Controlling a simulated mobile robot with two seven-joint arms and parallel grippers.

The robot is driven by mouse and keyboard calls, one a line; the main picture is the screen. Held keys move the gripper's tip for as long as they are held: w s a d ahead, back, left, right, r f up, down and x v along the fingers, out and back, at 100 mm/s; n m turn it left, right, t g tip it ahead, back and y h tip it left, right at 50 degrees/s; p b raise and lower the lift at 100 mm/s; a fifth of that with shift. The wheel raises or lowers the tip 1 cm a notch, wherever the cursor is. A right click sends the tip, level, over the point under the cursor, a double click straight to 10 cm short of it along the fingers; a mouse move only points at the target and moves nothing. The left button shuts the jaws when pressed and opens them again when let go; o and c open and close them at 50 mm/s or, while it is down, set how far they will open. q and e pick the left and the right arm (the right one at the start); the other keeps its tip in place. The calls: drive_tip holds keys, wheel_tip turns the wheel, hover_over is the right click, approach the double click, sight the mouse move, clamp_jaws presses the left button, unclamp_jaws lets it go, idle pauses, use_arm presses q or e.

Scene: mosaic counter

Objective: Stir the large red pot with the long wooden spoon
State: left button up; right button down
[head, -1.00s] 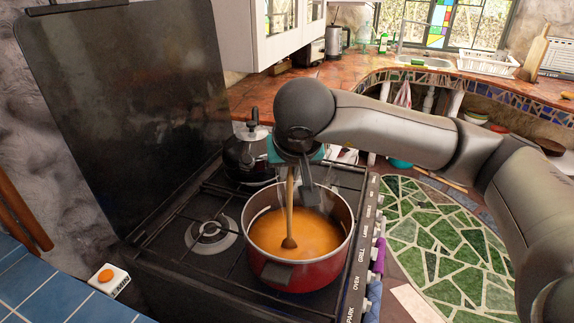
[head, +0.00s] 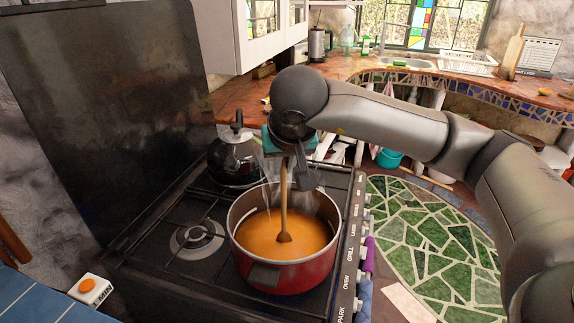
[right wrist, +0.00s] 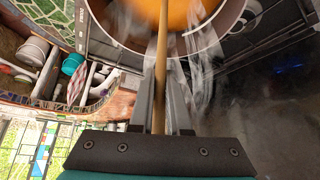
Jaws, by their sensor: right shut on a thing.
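The large red pot (head: 290,275) stands on the front right of the black stove and holds orange soup. My right gripper (head: 287,180) is above the pot's far side, shut on the handle of the long wooden spoon (head: 284,222). The spoon hangs nearly upright, with its bowl end at the soup's surface near the middle of the pot. In the right wrist view the spoon handle (right wrist: 161,60) runs between the two fingers (right wrist: 161,105) towards the pot (right wrist: 205,40). My left gripper is not in view.
A black kettle (head: 234,160) stands behind the pot on the stove. An empty burner (head: 199,237) is left of the pot. A raised dark stove lid (head: 100,110) stands along the left. Pale steam rises around the gripper.

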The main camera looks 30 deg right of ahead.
drive_tip(key=shift+r, duration=0.15)
wheel_tip(320, 180, up, 16)
drive_tip(key=p, duration=1.2)
idle(0.4)
idle(0.8)
